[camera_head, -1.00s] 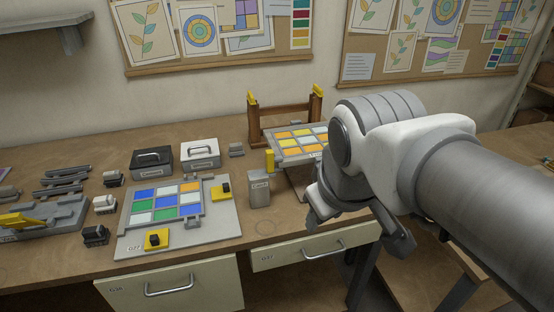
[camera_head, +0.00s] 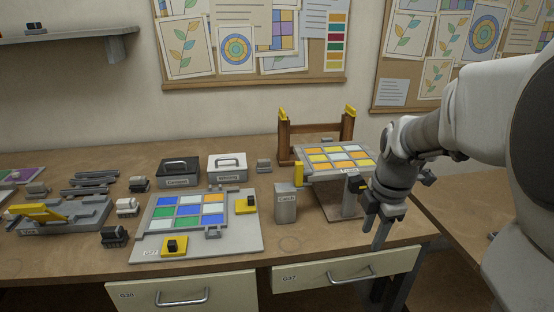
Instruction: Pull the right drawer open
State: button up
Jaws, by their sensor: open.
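The right drawer (camera_head: 310,276) is a cream front under the table, at the right of the two drawers. Its label seems to read G37, and a curved metal handle (camera_head: 351,277) sits on its front. The drawer looks closed or nearly so. My gripper (camera_head: 376,232) is open and hangs at the table's front edge, above and a little right of the handle. It is apart from the handle, with one finger pointing down and nothing seen between the fingers.
The left drawer (camera_head: 235,289) has a similar handle. Another wooden table (camera_head: 450,215) is at the right.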

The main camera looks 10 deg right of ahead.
aim_at(353, 279)
jog(key=w+f+b, duration=0.1)
jog(key=f, duration=0.5)
jog(key=w+f+b, duration=0.1)
jog(key=f+b, duration=0.1)
jog(key=f, duration=0.4)
jog(key=w+f+b, duration=0.1)
jog(key=f, duration=0.5)
jog(key=shift+w+d, duration=0.1)
jog(key=shift+w, duration=0.1)
jog(key=shift+c, duration=0.3)
grip_shut()
dwell(0.5)
